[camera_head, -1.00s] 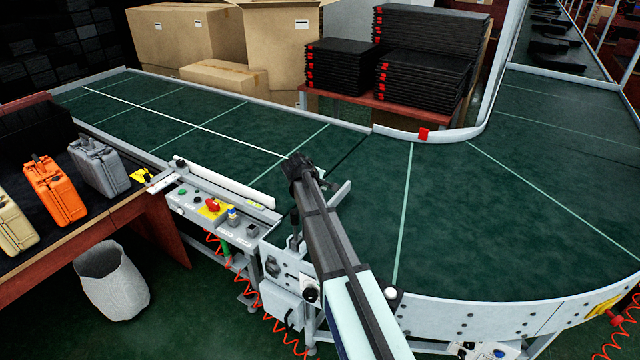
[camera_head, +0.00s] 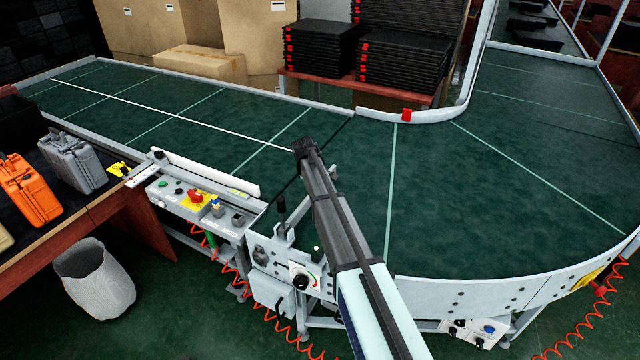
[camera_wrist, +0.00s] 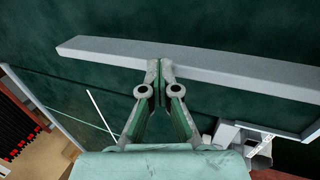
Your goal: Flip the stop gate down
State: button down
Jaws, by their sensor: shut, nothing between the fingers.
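The stop gate is a pale grey bar (camera_wrist: 210,63) that crosses the wrist view above the dark green belt. My gripper (camera_head: 304,147) is shut and empty, over the belt by the gate. In the wrist view my fingertips (camera_wrist: 159,68) overlap the bar near its middle. I cannot tell whether they touch it.
A control panel (camera_head: 203,205) with a red knob and a black lever (camera_head: 281,208) stand left of my arm. A white side rail (camera_head: 205,173) lines the belt edge. Black trays (camera_head: 410,50) are stacked behind the belt. The belt (camera_head: 480,200) right of my arm is clear.

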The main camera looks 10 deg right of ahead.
jog(key=shift+s+f, duration=0.1)
jog(key=shift+f, duration=0.35)
notch_tip(320, 180, up, 15)
jog(key=b, duration=0.1)
jog(key=shift+b, duration=0.3)
dwell(0.4)
jog(key=s+a+f+n+g+h+p, duration=0.15)
jog(key=s+f+p, duration=0.3)
jog(key=s, duration=1.05)
jog(key=s+a+f+g+p, duration=0.1)
jog(key=s+f+g+p, duration=0.3)
jog(key=s, duration=1)
jog(key=s+a+f+m+y+b, duration=0.15)
jog(key=s+f+m, duration=0.25)
jog(key=s+f, duration=0.45)
jog(key=s+a+f+m+y+b, duration=0.15)
jog(key=s+f+m, duration=0.35)
jog(key=f, duration=0.7)
jog(key=s+d+f+m+g+b, duration=0.1)
jog(key=s+d+f, duration=0.1)
jog(key=s+f, duration=0.3)
jog(key=s+d+f+m+g+b, duration=0.1)
jog(key=s+f, duration=0.5)
jog(key=s, duration=0.7)
jog(key=s+d+f+m+g+b, duration=0.1)
jog(key=s+f, duration=0.4)
jog(key=s, duration=0.5)
jog(key=shift+d+f+g+y+b, duration=0.25)
jog(key=shift+d+g+y+b, duration=0.2)
jog(key=shift+d+g+b, duration=0.55)
